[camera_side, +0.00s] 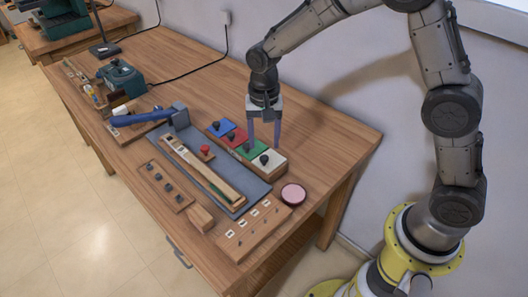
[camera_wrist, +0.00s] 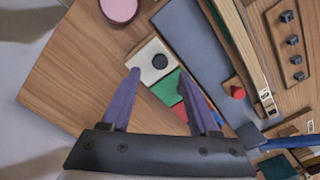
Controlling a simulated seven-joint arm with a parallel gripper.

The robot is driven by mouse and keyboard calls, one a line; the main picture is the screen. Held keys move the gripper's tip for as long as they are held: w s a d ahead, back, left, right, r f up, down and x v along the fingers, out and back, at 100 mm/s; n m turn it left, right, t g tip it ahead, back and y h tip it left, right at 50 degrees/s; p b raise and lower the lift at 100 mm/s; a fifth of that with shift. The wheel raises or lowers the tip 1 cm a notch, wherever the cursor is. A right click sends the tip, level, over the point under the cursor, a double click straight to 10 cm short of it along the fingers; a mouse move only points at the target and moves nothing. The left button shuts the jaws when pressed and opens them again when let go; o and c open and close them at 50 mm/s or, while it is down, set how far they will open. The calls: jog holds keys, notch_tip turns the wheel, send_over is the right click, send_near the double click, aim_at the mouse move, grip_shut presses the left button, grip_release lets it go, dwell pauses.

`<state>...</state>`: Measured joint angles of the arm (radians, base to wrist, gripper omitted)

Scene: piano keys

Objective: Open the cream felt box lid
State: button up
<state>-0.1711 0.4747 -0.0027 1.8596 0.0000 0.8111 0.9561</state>
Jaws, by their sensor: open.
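A long wooden box holds a row of felt lids, each with a dark knob. The cream lid (camera_side: 270,166) is at the near right end and lies flat in place. In the wrist view the cream lid (camera_wrist: 143,63) shows a dark round knob (camera_wrist: 159,61). My gripper (camera_side: 262,147) is open and points down over the cream and green end of the box. Whether the fingertips are level with the knob is unclear.
The green lid (camera_side: 248,150), red lid (camera_side: 232,137) and blue lid (camera_side: 220,127) adjoin in the row. A pink round pad (camera_side: 293,194) lies right of the box. A grey mat (camera_side: 254,190) with a long wooden piece lies in front. Bare table is behind the box.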

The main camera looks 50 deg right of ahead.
aim_at(264, 157)
jog(key=shift+f, duration=2.55)
grip_shut()
jog(key=shift+r, duration=0.1)
